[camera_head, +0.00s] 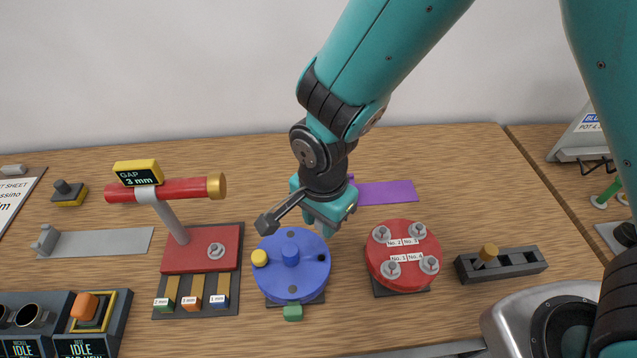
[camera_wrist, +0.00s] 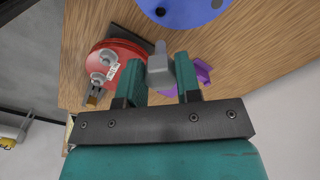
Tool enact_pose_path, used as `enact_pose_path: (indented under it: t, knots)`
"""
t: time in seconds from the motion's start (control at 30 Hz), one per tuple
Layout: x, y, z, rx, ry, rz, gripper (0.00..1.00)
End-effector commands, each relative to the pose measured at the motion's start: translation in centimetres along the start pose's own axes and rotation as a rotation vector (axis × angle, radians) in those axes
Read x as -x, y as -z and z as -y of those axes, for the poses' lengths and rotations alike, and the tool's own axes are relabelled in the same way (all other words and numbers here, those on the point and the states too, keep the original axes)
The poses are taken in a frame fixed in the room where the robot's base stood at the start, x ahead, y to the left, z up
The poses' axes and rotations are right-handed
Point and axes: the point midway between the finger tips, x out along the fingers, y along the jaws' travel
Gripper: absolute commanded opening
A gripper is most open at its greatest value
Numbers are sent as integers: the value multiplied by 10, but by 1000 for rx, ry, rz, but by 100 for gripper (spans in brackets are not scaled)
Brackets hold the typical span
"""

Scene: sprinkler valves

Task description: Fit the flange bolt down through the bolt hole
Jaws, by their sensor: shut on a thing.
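My gripper (camera_head: 328,212) hangs above the table, between and behind the blue disc (camera_head: 272,277) and the red disc (camera_head: 374,264). In the wrist view my gripper (camera_wrist: 160,78) is shut on a grey flange bolt (camera_wrist: 158,67); its thin shank points away from the palm, towards the blue disc (camera_wrist: 185,8). The bolt cannot be made out in the head view. The blue disc has a raised hub, a yellow knob (camera_head: 260,258) and dark round spots that look like holes (camera_head: 321,257). The bolt is apart from the disc.
The red disc carries several grey bolts with number labels. A dark slotted block (camera_head: 520,262) with a tan peg stands right. A purple piece (camera_head: 388,192) lies behind my gripper. A red post stand (camera_head: 200,250) with a gap gauge (camera_head: 138,173) stands left. A green tab (camera_head: 292,313) sits before the blue disc.

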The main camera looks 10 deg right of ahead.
Motion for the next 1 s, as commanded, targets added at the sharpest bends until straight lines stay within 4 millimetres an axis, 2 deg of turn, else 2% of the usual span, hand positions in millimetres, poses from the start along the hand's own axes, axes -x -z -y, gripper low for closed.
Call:
enact_pose_path:
  t: [0.53,1.0]
  knots:
    - [1,-3,-1,-9,1,-1,6]
    - [-43,-3,-1,-10,0,-1,6]
